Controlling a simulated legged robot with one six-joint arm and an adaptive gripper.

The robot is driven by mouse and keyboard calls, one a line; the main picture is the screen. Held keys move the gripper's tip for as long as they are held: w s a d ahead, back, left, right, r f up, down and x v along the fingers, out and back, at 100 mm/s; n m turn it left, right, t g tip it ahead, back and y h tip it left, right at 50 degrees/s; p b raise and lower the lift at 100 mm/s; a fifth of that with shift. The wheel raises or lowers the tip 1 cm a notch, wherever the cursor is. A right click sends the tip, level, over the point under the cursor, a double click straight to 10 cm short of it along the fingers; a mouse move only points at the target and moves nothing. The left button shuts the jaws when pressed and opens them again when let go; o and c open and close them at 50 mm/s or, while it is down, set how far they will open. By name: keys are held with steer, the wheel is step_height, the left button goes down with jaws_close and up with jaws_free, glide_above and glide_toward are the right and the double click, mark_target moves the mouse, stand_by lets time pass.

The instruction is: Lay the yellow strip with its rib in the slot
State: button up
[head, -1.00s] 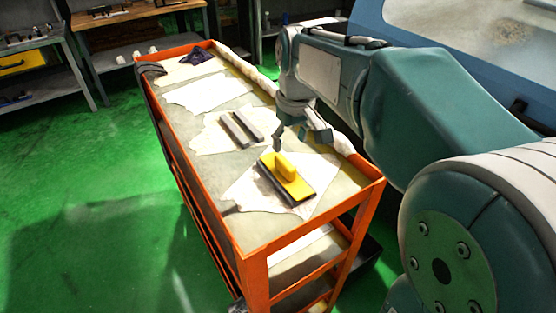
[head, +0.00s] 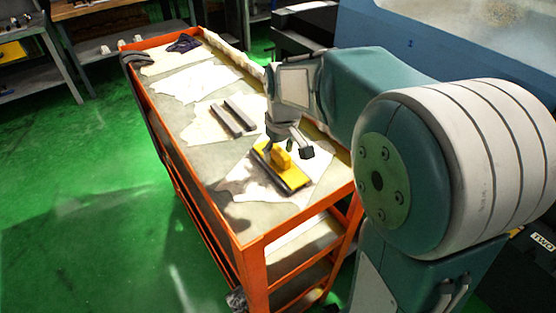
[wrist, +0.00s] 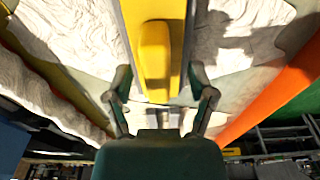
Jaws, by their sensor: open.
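The yellow strip (head: 292,175) lies on a pale cloth near the cart's near end, with a raised yellow block on top and a dark grey edge along its side. In the wrist view the strip (wrist: 130,15) runs up the picture, its raised block (wrist: 155,50) between my fingers. My gripper (head: 287,146) is open just over the strip; its two fingers (wrist: 160,88) stand apart on either side, with no clear contact. Two parallel grey bars (head: 240,113) with a narrow gap between them lie on another cloth farther along. The strip's underside and rib are hidden.
The orange cart (head: 250,240) has a raised rim and lower shelves. A rolled white cloth lies along its right edge. More pale cloths (head: 195,82) and a dark purple cloth (head: 184,43) lie toward the far end. A blue machine stands at the right.

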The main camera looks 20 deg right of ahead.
steer(key=shift+w+d+f, duration=0.1)
steer(key=shift+d+f, duration=0.05)
steer(key=shift+f, duration=0.5)
jaws_close()
